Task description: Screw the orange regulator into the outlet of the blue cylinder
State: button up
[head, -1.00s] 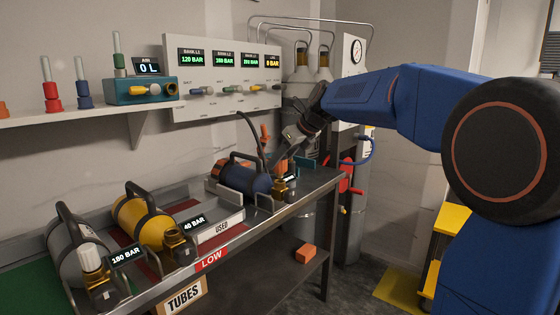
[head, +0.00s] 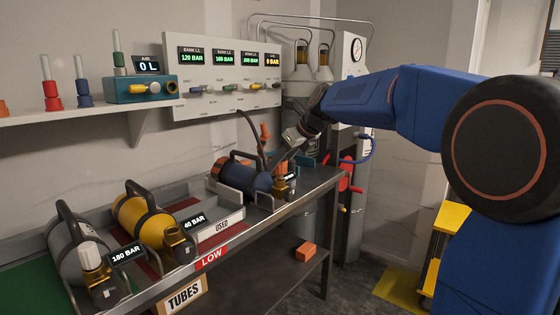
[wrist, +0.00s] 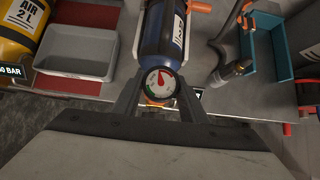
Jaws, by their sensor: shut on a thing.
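The blue cylinder (head: 252,181) lies in a cradle at the right end of the bench, its brass valve (head: 281,187) facing the front edge. It also shows in the wrist view (wrist: 163,35). My gripper (head: 283,166) reaches down from the right over the valve end. In the wrist view its fingers (wrist: 159,98) are shut on the orange regulator (wrist: 155,102), whose round dial (wrist: 161,83) faces up. The regulator is at the cylinder's valve end. The fingers and dial hide the outlet, so I cannot tell whether the threads are engaged.
A yellow cylinder (head: 141,218) and a grey cylinder (head: 75,250) lie to the left. A grey tray (wrist: 78,52) is left of the blue cylinder in the wrist view. A hose end (wrist: 230,72) and teal bin (wrist: 267,45) are close on the right.

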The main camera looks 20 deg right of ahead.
jog(key=shift+f, duration=0.6)
jog(key=shift+m+t+h, duration=0.6)
jog(key=shift+m+h, duration=0.7)
jog(key=shift+m, duration=0.7)
jog(key=o, duration=1.4)
jog(key=shift+c, duration=0.2)
jog(key=v, duration=1.7)
jog(key=shift+s, duration=0.2)
